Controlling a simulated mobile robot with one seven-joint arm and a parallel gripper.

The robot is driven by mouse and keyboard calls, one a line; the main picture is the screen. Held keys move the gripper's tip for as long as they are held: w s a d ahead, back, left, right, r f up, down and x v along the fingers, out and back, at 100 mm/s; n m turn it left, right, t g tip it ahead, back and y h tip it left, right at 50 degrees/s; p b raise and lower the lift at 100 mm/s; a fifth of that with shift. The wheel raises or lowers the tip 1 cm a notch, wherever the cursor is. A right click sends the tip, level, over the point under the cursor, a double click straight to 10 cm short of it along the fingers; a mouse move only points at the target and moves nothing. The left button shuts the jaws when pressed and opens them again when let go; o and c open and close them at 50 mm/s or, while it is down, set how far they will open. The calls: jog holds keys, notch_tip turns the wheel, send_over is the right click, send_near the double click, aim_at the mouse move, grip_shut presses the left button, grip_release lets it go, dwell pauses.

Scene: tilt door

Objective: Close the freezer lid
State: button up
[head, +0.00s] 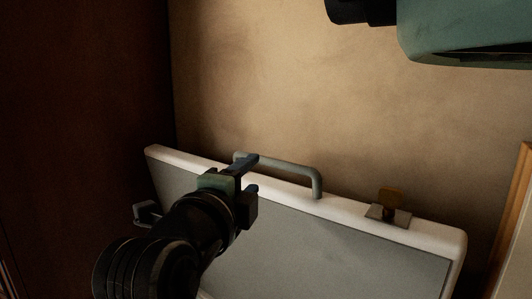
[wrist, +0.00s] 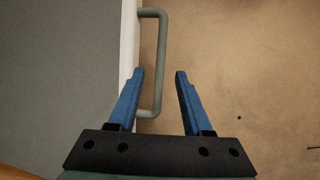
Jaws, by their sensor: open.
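The freezer lid (head: 340,235) stands raised and tilted, its grey inner panel facing me and its white rim at the top. In the wrist view the lid (wrist: 60,75) fills the left side. A grey bar handle (head: 290,167) sticks out from the rim. My gripper (head: 252,174) is open at the handle's left end. In the wrist view the handle (wrist: 163,40) runs between the two blue fingers of my gripper (wrist: 159,72), with the left finger overlapping the rim side. I cannot tell whether either finger touches the handle.
A latch plate with a brown knob (head: 390,202) sits on the rim to the right of the handle. A dark brown panel (head: 80,100) stands at the left. A tan wall (head: 300,80) is behind the lid. A wooden edge (head: 514,220) shows at the right.

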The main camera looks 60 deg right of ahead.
aim_at(264, 161)
jog(key=p+x, duration=0.4)
jog(key=x, duration=0.6)
jog(key=shift+w+d+r+p, duration=0.15)
jog(key=shift+d+p, duration=0.2)
jog(key=shift+w+d, duration=0.25)
jog(key=shift+d, duration=0.4)
grip_shut()
jog(key=shift+f, duration=0.2)
